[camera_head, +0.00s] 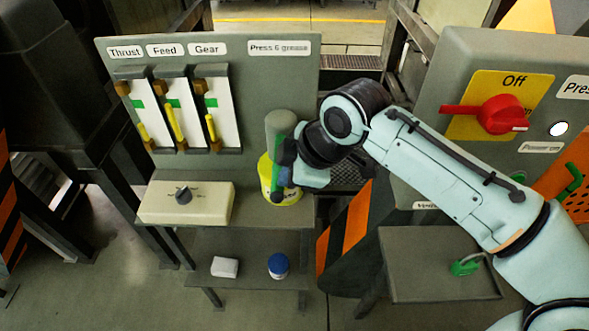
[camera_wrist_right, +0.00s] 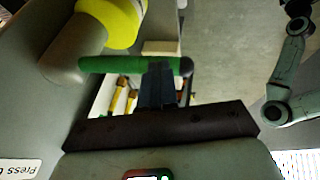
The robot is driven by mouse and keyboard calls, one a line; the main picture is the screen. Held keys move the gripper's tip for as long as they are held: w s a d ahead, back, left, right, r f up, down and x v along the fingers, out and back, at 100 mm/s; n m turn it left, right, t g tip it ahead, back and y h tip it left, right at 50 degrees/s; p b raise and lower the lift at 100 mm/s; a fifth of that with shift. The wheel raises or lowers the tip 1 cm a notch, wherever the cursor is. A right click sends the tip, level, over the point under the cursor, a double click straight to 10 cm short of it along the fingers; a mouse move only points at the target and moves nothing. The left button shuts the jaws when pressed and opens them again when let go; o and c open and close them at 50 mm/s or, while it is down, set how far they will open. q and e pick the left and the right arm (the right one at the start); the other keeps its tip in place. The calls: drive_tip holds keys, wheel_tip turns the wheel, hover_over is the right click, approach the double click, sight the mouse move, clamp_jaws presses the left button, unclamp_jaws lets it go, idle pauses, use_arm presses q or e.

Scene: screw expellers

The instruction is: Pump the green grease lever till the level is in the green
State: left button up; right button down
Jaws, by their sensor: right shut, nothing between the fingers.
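The green grease lever (camera_head: 276,177) hangs steeply down beside the yellow and grey grease pump (camera_head: 267,170), its dark knob at the low end. In the right wrist view the lever (camera_wrist_right: 115,65) runs across the picture to its dark knob. My right gripper (camera_head: 287,176) is shut and empty, its fingers (camera_wrist_right: 158,85) right at the lever near the knob; I cannot tell whether they touch. Three level gauges, Thrust (camera_head: 135,112), Feed (camera_head: 169,112) and Gear (camera_head: 217,112), have green marks and yellow pointers. The Feed pointer's tip is near its mark; Thrust and Gear look lower. My left gripper is out of view.
A white block (camera_head: 225,267) and a blue-lidded jar (camera_head: 278,265) stand on the lower shelf. A red Off switch (camera_head: 495,113) is at right, above a grey tray (camera_head: 420,280).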

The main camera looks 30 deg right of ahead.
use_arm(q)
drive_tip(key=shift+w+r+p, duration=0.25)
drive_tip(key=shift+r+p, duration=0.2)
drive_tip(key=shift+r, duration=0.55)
use_arm(e)
drive_tip(key=v, duration=1)
drive_tip(key=shift+s+r, duration=0.2)
drive_tip(key=shift+s, duration=0.15)
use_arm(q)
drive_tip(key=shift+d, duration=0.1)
